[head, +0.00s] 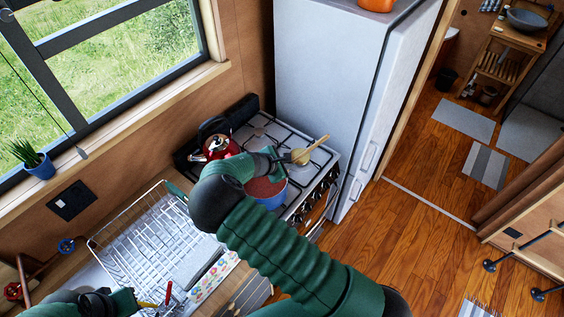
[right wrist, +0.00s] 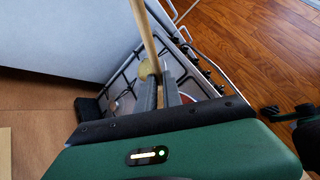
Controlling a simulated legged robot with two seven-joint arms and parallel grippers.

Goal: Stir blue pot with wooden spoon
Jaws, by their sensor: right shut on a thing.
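The blue pot (head: 272,201) stands on the front of the stove with reddish contents, partly hidden by my right arm. My right gripper (head: 278,156) is above the pot's far rim, shut on the wooden spoon (head: 317,145). The spoon sticks out to the upper right, tilted, with a rounded part close to the fingers. In the right wrist view the spoon (right wrist: 142,30) runs up from the fingertips (right wrist: 158,80). I cannot tell whether any of it touches the contents. My left gripper (head: 100,301) is at the bottom left, partly cut off; its jaws are unclear.
A red kettle (head: 219,146) stands on the stove (head: 262,128) behind the pot. A white fridge (head: 335,75) rises beyond the stove. A wire dish rack (head: 150,235) is on the counter to the left. Wooden floor (head: 425,195) lies open at the right.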

